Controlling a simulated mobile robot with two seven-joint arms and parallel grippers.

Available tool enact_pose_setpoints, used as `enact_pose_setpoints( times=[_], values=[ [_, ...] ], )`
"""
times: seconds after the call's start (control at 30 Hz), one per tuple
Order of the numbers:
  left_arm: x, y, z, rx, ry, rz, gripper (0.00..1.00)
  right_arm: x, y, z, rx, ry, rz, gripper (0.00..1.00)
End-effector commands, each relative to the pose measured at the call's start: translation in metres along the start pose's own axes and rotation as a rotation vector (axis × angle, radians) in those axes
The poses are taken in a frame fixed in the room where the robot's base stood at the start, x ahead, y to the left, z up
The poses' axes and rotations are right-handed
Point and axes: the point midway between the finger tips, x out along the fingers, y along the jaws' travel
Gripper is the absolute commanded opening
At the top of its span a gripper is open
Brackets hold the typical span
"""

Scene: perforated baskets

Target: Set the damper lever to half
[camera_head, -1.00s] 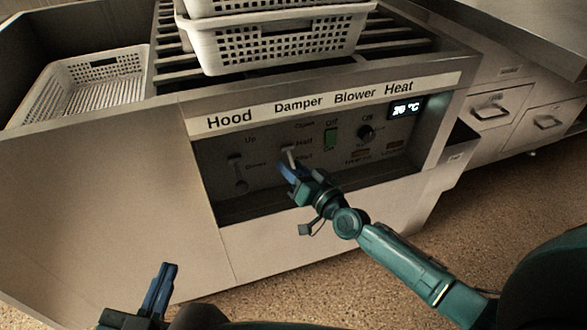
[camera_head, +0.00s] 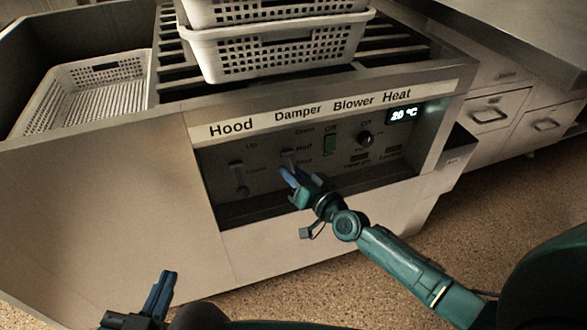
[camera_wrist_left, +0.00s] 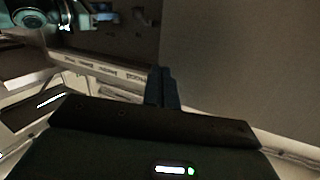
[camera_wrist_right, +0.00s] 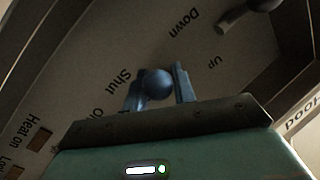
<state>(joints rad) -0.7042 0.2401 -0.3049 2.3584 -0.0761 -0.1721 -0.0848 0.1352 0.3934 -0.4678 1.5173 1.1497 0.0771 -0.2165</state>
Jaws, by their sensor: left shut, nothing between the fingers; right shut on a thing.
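The damper lever (camera_head: 288,156) is on the control panel under the Damper label, beside the Half and Shut marks. Its exact setting is hard to tell because my right gripper covers its lower part. My right gripper (camera_head: 290,174) reaches the lever from the front. In the right wrist view, the lever's round knob (camera_wrist_right: 155,83) sits between the two blue fingers (camera_wrist_right: 160,88), which are shut on it, close to the printed word Shut. My left gripper (camera_head: 163,285) is shut and empty, low at the left in front of the cabinet; it also shows in the left wrist view (camera_wrist_left: 162,88).
The hood lever (camera_head: 238,178) is left of the damper lever. The blower switch (camera_head: 330,143) and heat knob (camera_head: 365,139) are to its right, below a 20 °C display (camera_head: 404,114). Perforated baskets (camera_head: 275,52) stack above the panel; another basket (camera_head: 85,92) sits left.

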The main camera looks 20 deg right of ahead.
Motion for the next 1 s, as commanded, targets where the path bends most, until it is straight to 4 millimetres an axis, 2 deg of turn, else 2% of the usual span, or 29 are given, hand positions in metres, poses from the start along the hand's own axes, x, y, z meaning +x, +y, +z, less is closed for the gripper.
enact_pose_setpoints(
  times=[0.03, 0.2, 0.57, 0.7, 1.0],
  values=[
    [-0.003, -0.003, -0.009, -0.017, -0.046, 0.0, 0.0, -0.001, -0.004, -0.007, 0.007, -0.015, 0.01, 0.0],
    [-0.015, -0.004, -0.011, -0.084, -0.224, 0.019, 0.0, -0.003, -0.007, -0.012, 0.029, -0.071, 0.04, 0.0],
    [-0.048, -0.034, -0.081, -0.26, -0.158, -0.082, 0.0, -0.006, -0.013, -0.019, 0.084, -0.222, 0.123, 0.0],
    [-0.036, -0.026, -0.074, -0.29, -0.23, -0.053, 0.0, -0.007, -0.014, -0.021, 0.106, -0.278, 0.155, 0.0],
    [-0.023, -0.014, -0.066, -0.33, -0.335, -0.011, 0.0, -0.007, -0.014, -0.022, 0.139, -0.368, 0.203, 0.0]
  ],
)
